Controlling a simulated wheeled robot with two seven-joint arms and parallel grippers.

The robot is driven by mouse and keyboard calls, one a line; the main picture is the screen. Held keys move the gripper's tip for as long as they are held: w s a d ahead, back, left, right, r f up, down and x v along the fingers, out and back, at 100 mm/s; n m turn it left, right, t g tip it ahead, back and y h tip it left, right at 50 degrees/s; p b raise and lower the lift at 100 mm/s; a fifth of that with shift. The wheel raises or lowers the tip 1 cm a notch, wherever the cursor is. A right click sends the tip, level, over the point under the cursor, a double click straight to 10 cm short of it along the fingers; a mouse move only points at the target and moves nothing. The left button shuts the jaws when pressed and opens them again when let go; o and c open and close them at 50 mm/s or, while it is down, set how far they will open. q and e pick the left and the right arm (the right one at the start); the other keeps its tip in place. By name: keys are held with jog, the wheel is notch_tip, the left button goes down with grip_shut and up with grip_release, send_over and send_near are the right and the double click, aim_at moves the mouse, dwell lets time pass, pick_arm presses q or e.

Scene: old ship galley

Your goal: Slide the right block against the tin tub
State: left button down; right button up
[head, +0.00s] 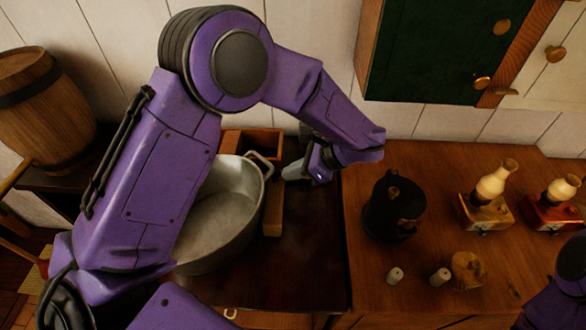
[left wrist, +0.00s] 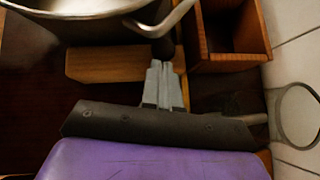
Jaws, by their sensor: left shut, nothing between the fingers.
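The tin tub (head: 215,222) is a large grey metal vessel with loop handles, partly hidden behind my left arm. A wooden block (head: 273,212) lies close along its right side. In the left wrist view the block (left wrist: 100,66) lies beside the tub (left wrist: 70,27), partly under its rim and handle. I cannot tell whether they touch. My left gripper (head: 294,171) is shut and empty, right of the tub's handle. In the left wrist view its fingertips (left wrist: 161,70) are at the block's right end; contact is unclear. No second block is visible. My right gripper is out of view.
An open wooden box (head: 262,138) stands behind the tub, near the wall; it also shows in the left wrist view (left wrist: 233,57). The dark surface (head: 310,270) in front of the block is clear.

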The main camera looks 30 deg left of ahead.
pick_arm(q)
jog(key=shift+s+a+r+b, duration=0.1)
jog(key=shift+s+a+b, duration=0.4)
jog(key=shift+a+b, duration=0.4)
jog(key=shift+d, duration=0.1)
jog(key=d+f+b+v, duration=0.1)
jog(key=v, duration=0.5)
jog(key=f+b+v, duration=0.1)
jog(key=b+v, duration=0.1)
jog(key=v, duration=0.5)
jog(key=shift+w+d, duration=0.3)
jog(key=shift+d, duration=0.15)
